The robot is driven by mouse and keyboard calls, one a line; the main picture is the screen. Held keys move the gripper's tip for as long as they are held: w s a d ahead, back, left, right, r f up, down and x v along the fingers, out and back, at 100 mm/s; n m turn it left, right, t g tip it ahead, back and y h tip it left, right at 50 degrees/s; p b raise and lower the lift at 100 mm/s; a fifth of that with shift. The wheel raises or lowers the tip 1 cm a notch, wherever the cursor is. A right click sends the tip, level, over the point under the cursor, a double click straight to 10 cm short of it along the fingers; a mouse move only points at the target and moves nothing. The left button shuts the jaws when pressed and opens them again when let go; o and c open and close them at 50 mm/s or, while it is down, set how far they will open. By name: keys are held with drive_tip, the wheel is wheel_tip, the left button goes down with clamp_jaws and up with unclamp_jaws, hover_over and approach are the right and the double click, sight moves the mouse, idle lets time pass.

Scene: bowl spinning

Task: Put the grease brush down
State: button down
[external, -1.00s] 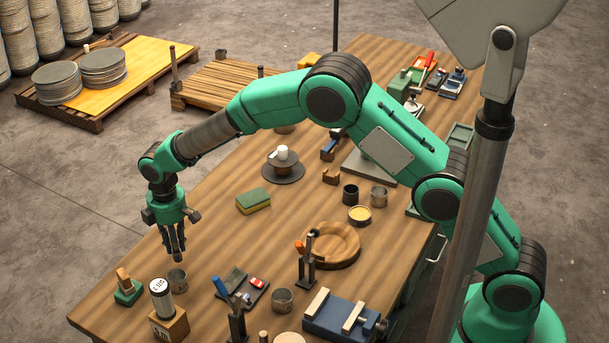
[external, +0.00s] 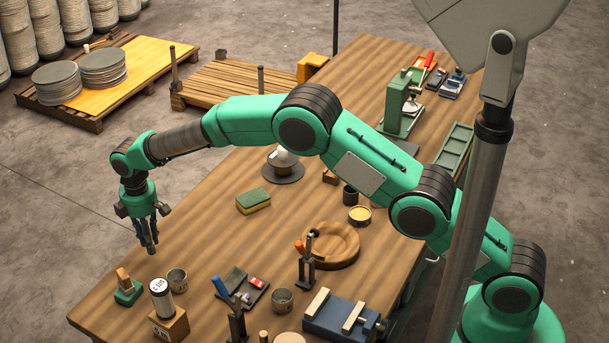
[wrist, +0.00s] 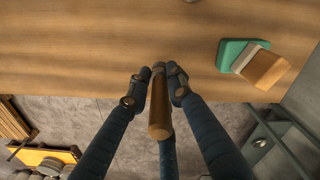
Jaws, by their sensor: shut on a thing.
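My gripper (external: 150,249) hangs fingers down above the table's left edge. In the wrist view my gripper (wrist: 158,88) is shut on a slim wooden handle, which I take to be the grease brush (wrist: 159,118). The handle's round end points at the camera, and its far end is hidden between the fingers. I cannot make out the brush clearly in the external view. The wooden table (external: 205,222) lies beneath, and the wrist view shows its edge passing under the fingers.
A green block with a wooden grip (external: 127,288) stands near the table's left edge and shows at right in the wrist view (wrist: 240,56). A metal cup (external: 177,281) and a labelled cylinder (external: 162,300) stand nearby. A sponge (external: 253,201) lies further right. Bare wood lies between.

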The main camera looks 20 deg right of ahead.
drive_tip(key=shift+f+b, duration=0.3)
drive_tip(key=shift+f, duration=1.4)
drive_tip(key=shift+f, duration=0.15)
drive_tip(key=c, duration=1.6)
unclamp_jaws()
drive_tip(key=shift+o, duration=0.2)
wheel_tip(320, 180, up, 12)
drive_tip(key=shift+r+p, duration=0.15)
drive_tip(key=shift+p, duration=0.6)
